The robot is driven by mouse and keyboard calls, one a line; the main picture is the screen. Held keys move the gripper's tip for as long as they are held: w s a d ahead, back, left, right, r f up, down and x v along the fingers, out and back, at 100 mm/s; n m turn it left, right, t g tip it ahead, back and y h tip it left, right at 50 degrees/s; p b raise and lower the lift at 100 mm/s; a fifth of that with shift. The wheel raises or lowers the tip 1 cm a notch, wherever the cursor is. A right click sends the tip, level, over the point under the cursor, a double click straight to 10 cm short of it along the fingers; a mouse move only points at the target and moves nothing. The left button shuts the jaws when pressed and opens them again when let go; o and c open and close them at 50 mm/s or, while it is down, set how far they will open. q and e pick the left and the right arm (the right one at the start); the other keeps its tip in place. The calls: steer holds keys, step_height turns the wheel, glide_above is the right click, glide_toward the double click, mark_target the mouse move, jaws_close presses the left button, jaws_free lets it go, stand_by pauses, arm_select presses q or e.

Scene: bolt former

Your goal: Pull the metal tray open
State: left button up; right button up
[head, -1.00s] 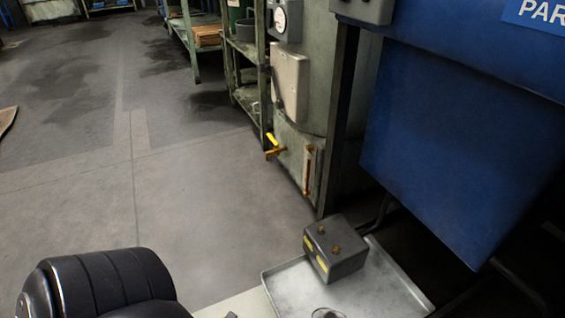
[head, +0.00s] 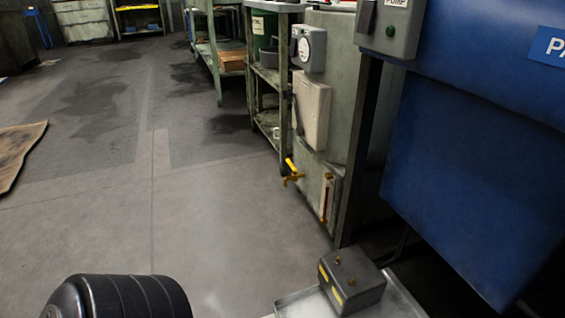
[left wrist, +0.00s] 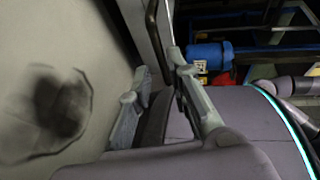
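The metal tray (head: 299,304) shows at the bottom right of the head view, mostly cut off by the frame edge. A grey box with yellow labels (head: 352,280) stands at its far end. In the left wrist view a pale grey surface with a dark round stain (left wrist: 108,58), seemingly the tray, fills the left side. A thin dark curved bar (left wrist: 152,18), likely its handle, runs beside the rim. My left gripper (left wrist: 158,68) has its fingers apart, with the bar's lower end close to them; I cannot tell whether they touch. My right gripper is out of view.
A blue machine panel (head: 470,165) hangs over the right side of the tray. A grey cabinet with a yellow-handled valve (head: 292,172) and green shelves (head: 265,95) stand behind. The floor to the left is open, with a brown mat (head: 18,150) at the edge.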

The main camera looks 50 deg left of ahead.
arm_select(q)
steer(key=shift+v, duration=2.75)
